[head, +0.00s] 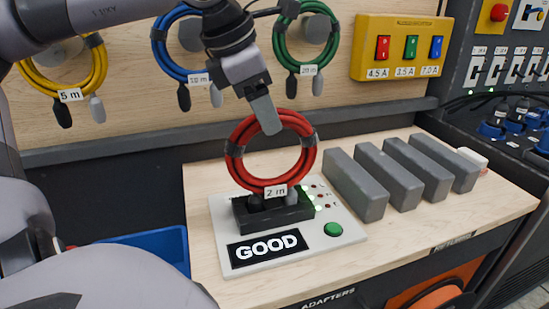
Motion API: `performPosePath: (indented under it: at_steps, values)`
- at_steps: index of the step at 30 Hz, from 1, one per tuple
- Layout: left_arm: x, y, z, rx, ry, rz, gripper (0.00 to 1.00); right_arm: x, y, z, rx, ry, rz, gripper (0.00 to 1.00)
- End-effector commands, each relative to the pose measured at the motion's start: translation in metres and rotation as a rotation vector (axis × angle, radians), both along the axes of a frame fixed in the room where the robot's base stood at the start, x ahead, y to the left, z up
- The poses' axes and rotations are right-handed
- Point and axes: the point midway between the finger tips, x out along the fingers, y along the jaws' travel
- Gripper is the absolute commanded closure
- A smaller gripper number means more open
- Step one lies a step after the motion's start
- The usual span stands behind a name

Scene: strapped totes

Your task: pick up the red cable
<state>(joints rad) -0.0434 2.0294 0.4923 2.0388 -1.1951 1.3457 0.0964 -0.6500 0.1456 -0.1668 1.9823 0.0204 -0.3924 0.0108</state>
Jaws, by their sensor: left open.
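The red cable (236,158) is a coiled ring with dark straps and a "2 m" tag. It stands upright with its plugs at the black socket block (295,214) of a white tester (341,248), whose display reads "GOOD". My left gripper (268,122) comes down from above, its fingers over the top part of the coil in this view. It is open, and I cannot tell whether it touches the cable. The fingers hide part of the coil's upper edge. My right gripper is not in view.
Yellow (33,84), blue (159,49) and green (281,47) cables hang on the back panel. Several grey blocks (357,188) stand right of the tester. A yellow switch box (401,22) is above. A blue bin (160,243) is at the lower left.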

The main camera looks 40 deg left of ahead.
Motion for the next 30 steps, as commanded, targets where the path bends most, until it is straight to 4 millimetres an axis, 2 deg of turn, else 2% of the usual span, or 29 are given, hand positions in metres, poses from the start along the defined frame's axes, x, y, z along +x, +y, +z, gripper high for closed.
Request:
performPosePath:
  at_steps: [7,17,23,30]
  values:
    - [0.014,-0.002,-0.027,-0.001,0.004,0.001,0.37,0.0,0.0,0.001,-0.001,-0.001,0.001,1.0]
    - [0.017,-0.002,-0.032,-0.001,0.0,0.002,0.37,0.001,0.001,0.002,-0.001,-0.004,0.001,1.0]
    - [0.017,-0.002,-0.032,-0.001,0.0,0.002,0.99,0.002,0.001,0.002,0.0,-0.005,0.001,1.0]
    - [0.017,-0.002,-0.03,-0.001,-0.004,0.002,1.0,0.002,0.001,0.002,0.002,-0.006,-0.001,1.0]
